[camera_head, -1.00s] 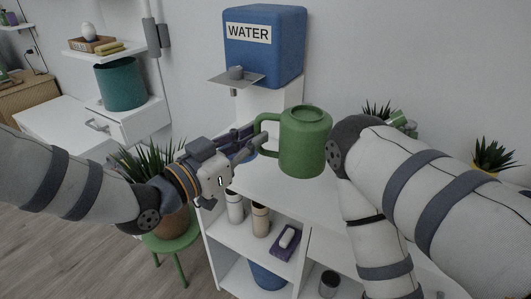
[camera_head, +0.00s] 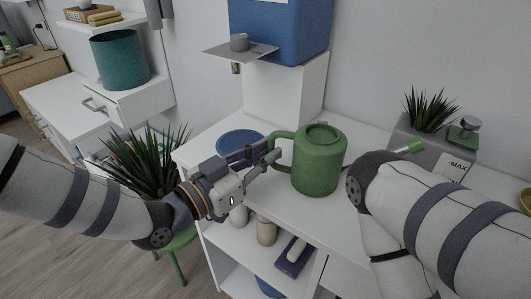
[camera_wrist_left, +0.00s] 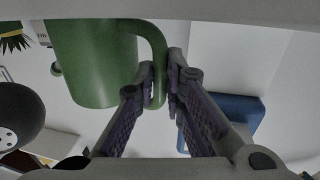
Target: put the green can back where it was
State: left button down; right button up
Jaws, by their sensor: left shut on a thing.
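The green can (camera_head: 320,160) is a watering can with a lid and a loop handle, upright at the front of the white desk. I cannot tell whether its base touches the top. In the left wrist view, the gripper fingers (camera_wrist_left: 160,82) close around the handle, with the green can (camera_wrist_left: 90,62) at upper left. My right arm crosses in front at the right; its gripper is out of view.
Bottles stand on the shelf below.

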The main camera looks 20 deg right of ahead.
pick_arm(q)
jog(key=c, duration=1.7)
grip_release()
jog(key=shift+o, duration=0.2)
